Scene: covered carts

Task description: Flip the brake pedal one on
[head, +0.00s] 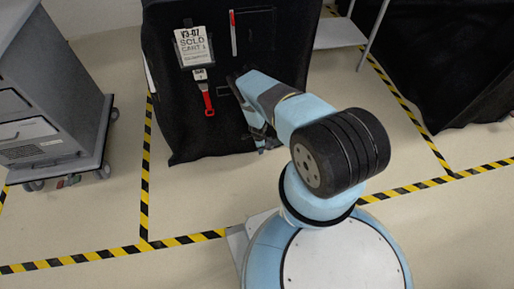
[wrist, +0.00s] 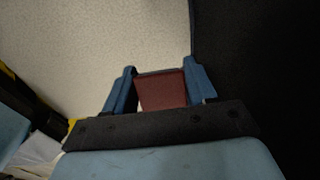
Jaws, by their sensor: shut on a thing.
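The covered cart (head: 220,130) stands in the middle of the head view under a black cover. My gripper (head: 264,142) is low at the front of this cover, partly hidden behind my arm. In the wrist view, my gripper (wrist: 160,70) has its two blue fingers on either side of a dark red, flat-faced piece (wrist: 162,92), which looks like the brake pedal. The fingers are shut on it. The pedal cannot be made out in the head view, and I cannot tell its on or off position.
A grey cabinet on casters (head: 50,90) stands left. Another black-covered cart (head: 440,60) is right. Striped tape (head: 146,170) marks open floor.

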